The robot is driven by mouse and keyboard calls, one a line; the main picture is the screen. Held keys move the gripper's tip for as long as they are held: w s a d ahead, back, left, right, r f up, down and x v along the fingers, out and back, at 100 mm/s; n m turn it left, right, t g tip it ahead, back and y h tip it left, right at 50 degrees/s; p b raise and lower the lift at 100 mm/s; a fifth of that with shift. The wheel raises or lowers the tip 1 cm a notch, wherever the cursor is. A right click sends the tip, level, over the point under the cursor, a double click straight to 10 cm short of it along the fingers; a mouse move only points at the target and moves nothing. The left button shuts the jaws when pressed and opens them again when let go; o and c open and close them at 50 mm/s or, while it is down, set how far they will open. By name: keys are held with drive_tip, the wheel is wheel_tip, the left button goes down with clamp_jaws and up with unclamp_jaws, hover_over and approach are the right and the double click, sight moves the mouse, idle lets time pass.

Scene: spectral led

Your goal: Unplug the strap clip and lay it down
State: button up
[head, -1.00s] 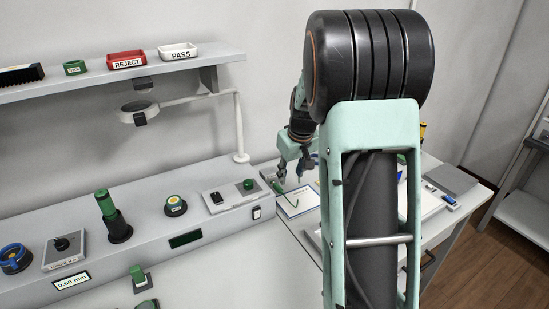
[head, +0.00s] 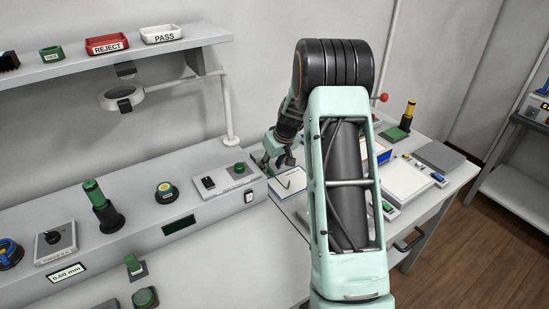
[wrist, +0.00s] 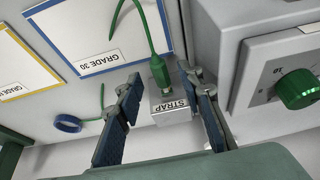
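In the wrist view, the green strap clip (wrist: 158,72) sits at the top of a grey block labelled STRAP (wrist: 175,107). A green cord (wrist: 151,28) runs up from the clip. My gripper (wrist: 163,78) is open, with one blue-padded finger on each side of the clip and block; I cannot tell whether either finger touches. In the head view my gripper (head: 274,158) is small, at the bench corner by a white sheet. The green cord (head: 290,182) shows beside it, but the clip itself cannot be made out there.
A grey box with a green knob (wrist: 298,89) stands close to the right finger in the wrist view. A blue-bordered GRADE 30 sheet (wrist: 93,30) and a blue ring (wrist: 67,123) lie to the left. The raised grey ledge (head: 135,215) borders the work spot.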

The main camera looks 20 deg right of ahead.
drive_tip(key=shift+x, duration=0.75)
clamp_jaws()
